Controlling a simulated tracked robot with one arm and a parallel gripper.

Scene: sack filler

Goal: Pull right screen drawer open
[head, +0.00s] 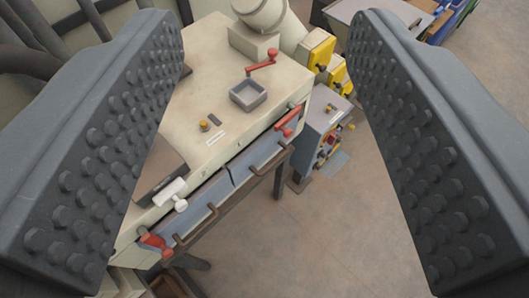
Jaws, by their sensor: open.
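The cream machine (185,110) stands left of centre between my jaws. Two blue-grey screen drawer fronts run along its front edge. The right screen drawer (250,158) looks closed and has a brown bar handle (270,168). The left screen drawer (190,215) is beside it, with a similar handle (195,231). A red lever (289,121) sits at the right end of the drawers and another red lever (154,243) at the left end. My gripper (268,60) is wide open and empty, its studded jaws at both picture sides, apart from the handle.
A grey tray (248,94), a red-handled crank (263,61) and a white-handled part (171,194) are on the machine. A grey control box (322,122) and yellow boxes (318,48) stand behind right. The floor (310,230) in front is clear.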

